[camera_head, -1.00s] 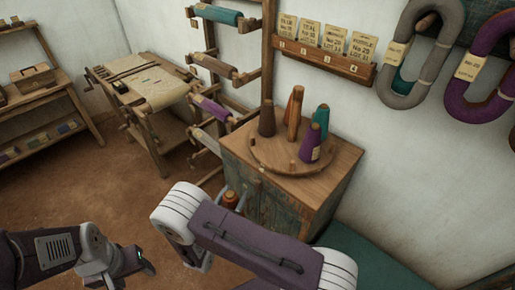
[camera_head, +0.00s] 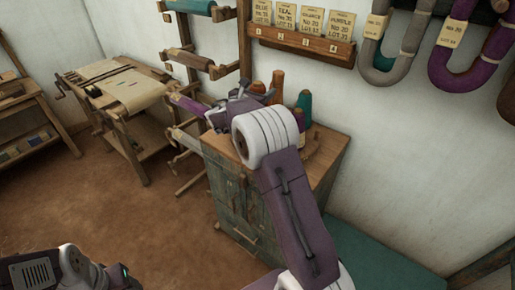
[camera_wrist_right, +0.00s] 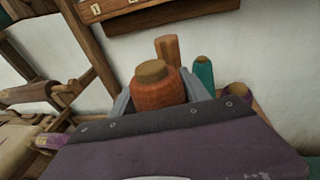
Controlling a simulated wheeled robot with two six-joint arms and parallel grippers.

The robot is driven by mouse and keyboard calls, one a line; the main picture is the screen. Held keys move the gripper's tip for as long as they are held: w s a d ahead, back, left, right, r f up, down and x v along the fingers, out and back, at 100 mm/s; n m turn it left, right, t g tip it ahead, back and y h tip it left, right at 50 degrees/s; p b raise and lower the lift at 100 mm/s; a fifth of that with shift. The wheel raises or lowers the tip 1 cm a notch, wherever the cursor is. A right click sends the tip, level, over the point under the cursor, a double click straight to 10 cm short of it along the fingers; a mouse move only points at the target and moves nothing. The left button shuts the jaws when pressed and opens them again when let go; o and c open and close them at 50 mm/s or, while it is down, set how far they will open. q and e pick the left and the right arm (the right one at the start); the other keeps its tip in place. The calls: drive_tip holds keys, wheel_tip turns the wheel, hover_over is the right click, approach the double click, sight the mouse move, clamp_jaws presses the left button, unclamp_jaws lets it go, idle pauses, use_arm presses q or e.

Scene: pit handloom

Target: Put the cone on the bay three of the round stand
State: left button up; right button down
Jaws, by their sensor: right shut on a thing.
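The orange cone (camera_wrist_right: 160,94), with a tan tip, is held between the fingers of my right gripper (camera_wrist_right: 158,100), which is shut on it. In the head view the right gripper (camera_head: 243,90) is over the left part of the round stand (camera_head: 324,152), and my arm hides much of the stand. A tall orange-brown post or cone (camera_head: 278,84), a teal cone (camera_head: 304,102) and a purple cone (camera_head: 300,119) stand on it. Bay marks are not readable. My left gripper (camera_head: 122,275) is low at the left edge, apart from everything; its opening is unclear.
The stand sits on a wooden cabinet (camera_head: 233,196) against the wall. A numbered label rail (camera_head: 300,38) hangs above, with yarn hanks (camera_head: 470,60) to its right. A peg rack (camera_head: 205,62) is close on the left. The floor (camera_head: 150,220) in front is clear.

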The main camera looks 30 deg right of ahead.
wheel_tip(320, 180, down, 6)
drive_tip(key=shift+w+f, duration=0.1)
drive_tip(key=shift+f, duration=0.15)
wheel_tip(320, 180, down, 3)
drive_tip(key=shift+a+f, duration=0.1)
drive_tip(key=shift+f, duration=0.2)
drive_tip(key=c, duration=0.5)
unclamp_jaws()
drive_tip(key=shift+s+a, duration=0.2)
drive_tip(key=shift+a, duration=0.1)
drive_tip(key=b+v, duration=0.1)
drive_tip(key=v, duration=1)
drive_tip(key=shift+s+a, duration=0.15)
